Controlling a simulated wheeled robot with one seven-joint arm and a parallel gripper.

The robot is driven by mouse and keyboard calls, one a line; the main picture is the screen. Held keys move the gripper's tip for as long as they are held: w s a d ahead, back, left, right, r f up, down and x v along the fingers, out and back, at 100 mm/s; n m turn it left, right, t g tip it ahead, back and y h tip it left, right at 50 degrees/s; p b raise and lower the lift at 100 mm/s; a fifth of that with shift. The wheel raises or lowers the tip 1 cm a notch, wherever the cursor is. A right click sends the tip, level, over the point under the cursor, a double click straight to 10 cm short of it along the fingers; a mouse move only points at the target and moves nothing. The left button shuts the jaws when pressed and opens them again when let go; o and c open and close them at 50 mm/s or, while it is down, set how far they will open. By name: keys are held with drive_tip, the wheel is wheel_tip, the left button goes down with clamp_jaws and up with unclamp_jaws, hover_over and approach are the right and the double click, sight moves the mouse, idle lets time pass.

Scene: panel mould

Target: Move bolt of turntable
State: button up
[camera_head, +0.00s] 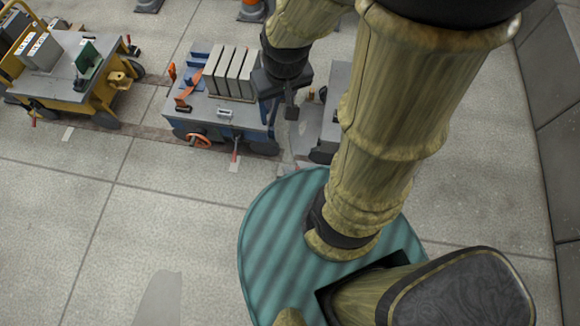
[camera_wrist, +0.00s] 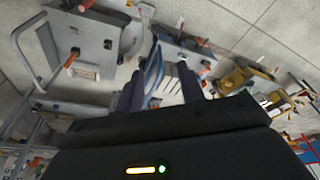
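I cannot tell for certain which part is the turntable or its bolt. In the wrist view a grey plate (camera_wrist: 95,38) with an orange-handled part (camera_wrist: 70,60) lies at the upper left. My gripper (camera_wrist: 162,88) shows two dark fingers spread apart, open, with nothing visibly held. In the head view my gripper (camera_head: 287,97) is a dark shape at the right end of the blue cart (camera_head: 205,118), seemingly above it; contact cannot be told. A grey cart or plate (camera_head: 329,118) beside it is partly hidden by my arm.
The floor in front (camera_head: 150,220) is clear. A grey wall (camera_head: 553,110) runs along the right.

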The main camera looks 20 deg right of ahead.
idle(0.3)
drive_tip(key=w+f+n+t+h+b, duration=0.2)
drive_tip(key=f+n+h+b, duration=0.3)
drive_tip(key=f+b, duration=1.3)
drive_tip(key=w+f+n+t+h+b, duration=0.3)
drive_tip(key=f+n+b, duration=0.8)
drive_tip(key=f, duration=3.4)
drive_tip(key=w+f+n+t+h+b, duration=0.2)
drive_tip(key=f+n+h+b, duration=0.5)
drive_tip(key=f+b, duration=2)
wheel_tip(320, 180, down, 5)
drive_tip(key=shift+w+d+f+n, duration=0.1)
drive_tip(key=shift+w+d+n, duration=0.15)
drive_tip(key=shift+w+n, duration=0.65)
